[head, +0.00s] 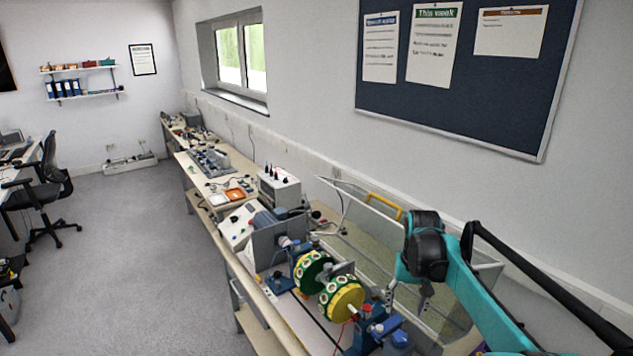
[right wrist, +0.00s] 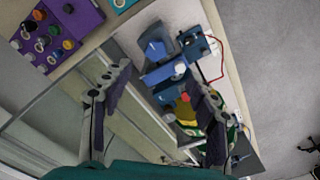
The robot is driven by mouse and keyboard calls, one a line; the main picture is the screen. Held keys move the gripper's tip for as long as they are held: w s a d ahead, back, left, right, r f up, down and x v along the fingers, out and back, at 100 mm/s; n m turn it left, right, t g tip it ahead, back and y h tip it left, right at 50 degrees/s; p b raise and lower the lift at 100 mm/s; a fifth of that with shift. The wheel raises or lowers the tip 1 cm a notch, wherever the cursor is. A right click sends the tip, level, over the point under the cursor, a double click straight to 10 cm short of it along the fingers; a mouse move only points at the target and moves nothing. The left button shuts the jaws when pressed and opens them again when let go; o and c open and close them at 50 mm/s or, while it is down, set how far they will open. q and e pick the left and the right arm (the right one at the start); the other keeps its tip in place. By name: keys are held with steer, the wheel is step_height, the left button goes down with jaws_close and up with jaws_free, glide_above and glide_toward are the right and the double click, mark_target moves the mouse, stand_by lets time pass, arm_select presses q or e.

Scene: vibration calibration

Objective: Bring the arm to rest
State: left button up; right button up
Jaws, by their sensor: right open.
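My teal right arm comes in from the right in the head view, with its black wrist joint above the bench. Its gripper (head: 408,295) points down beside the vibration rig and is partly hidden by its own wrist. In the right wrist view the gripper (right wrist: 163,92) has its two dark-padded fingers spread apart, with nothing between the pads. The rig's green and yellow discs (head: 342,298) sit on a shaft on the bench. A blue bearing block (right wrist: 160,72) shows beyond the fingers in the wrist view. My left gripper is not in view.
A clear guard cover (head: 365,235) with a yellow handle stands open behind the rig, close to my right arm. A purple panel with knobs (right wrist: 58,35) lies at the wrist view's upper left. The bench (head: 262,330) runs along the wall. The floor (head: 130,240) at left is largely free.

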steer(key=s+a+f+n+t+b, duration=0.1)
steer(key=s+a+f+t+b, duration=0.1)
steer(key=s, duration=0.5)
steer(key=s+a+f+t+b, duration=0.2)
steer(key=s+a+f+b, duration=0.2)
steer(key=s+f, duration=0.3)
steer(key=s+a+f+n+t+b, duration=0.1)
steer(key=s+a+f+b, duration=0.3)
steer(key=s, duration=0.5)
steer(key=shift+f+n+t+b, duration=0.3)
steer(key=shift+t+b, duration=0.05)
steer(key=shift+t, duration=0.55)
steer(key=shift+s+d, duration=0.1)
steer(key=shift+s, duration=0.05)
